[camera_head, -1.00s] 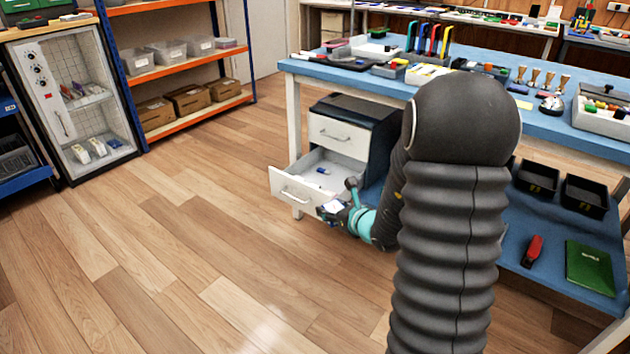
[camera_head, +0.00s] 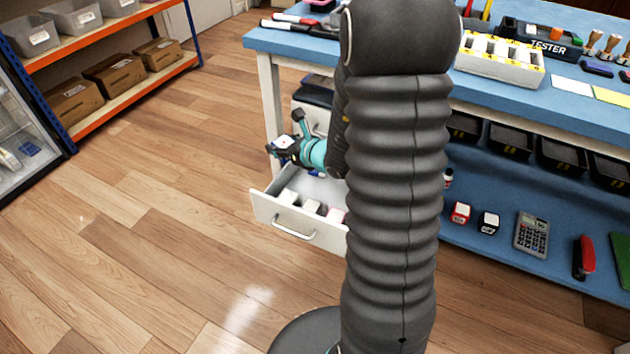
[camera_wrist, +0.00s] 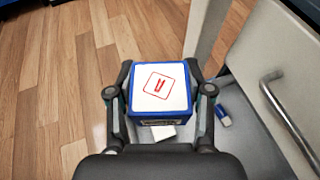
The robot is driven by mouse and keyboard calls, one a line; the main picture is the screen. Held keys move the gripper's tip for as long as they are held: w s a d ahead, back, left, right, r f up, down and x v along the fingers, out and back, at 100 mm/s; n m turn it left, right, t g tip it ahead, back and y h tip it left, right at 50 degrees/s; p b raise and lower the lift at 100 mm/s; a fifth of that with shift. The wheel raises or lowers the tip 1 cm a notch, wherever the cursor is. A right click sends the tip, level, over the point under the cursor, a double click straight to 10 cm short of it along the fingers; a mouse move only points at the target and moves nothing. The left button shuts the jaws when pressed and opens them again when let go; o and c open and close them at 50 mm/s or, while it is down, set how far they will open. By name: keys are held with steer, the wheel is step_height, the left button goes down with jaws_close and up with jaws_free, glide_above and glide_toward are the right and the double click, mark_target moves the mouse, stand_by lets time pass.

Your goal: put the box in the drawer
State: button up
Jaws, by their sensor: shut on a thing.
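A small blue box (camera_wrist: 160,88) with a white top and a red mark is held between the fingers of my gripper (camera_wrist: 158,82) in the wrist view. In the head view my gripper (camera_head: 290,152) and the box's white top (camera_head: 283,142) are above the open lower drawer (camera_head: 277,214), near its left side. The drawer is pulled out from a cabinet under the table. It holds several small pale items near its front. A pale item (camera_wrist: 163,132) shows below the box in the wrist view. My arm hides the drawer's right part.
The drawer handle (camera_head: 292,230) sticks out at the front. An upper drawer's handle (camera_wrist: 288,120) shows at right in the wrist view. The blue table (camera_head: 265,40) stands above the cabinet. A small blue and white item (camera_wrist: 223,116) lies in the drawer. Open floor lies left.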

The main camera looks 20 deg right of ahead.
steer(key=s+a+f+n+g+y+b, duration=0.2)
steer(key=s+a+f+n+y+b, duration=0.2)
steer(key=s+a+f+b, duration=0.5)
steer(key=b, duration=0.3)
glide_above(310, 193)
steer(key=shift+f, duration=4.7)
steer(key=shift+f, duration=0.4)
steer(key=shift+f+b, duration=0.2)
steer(key=shift+b, duration=0.15)
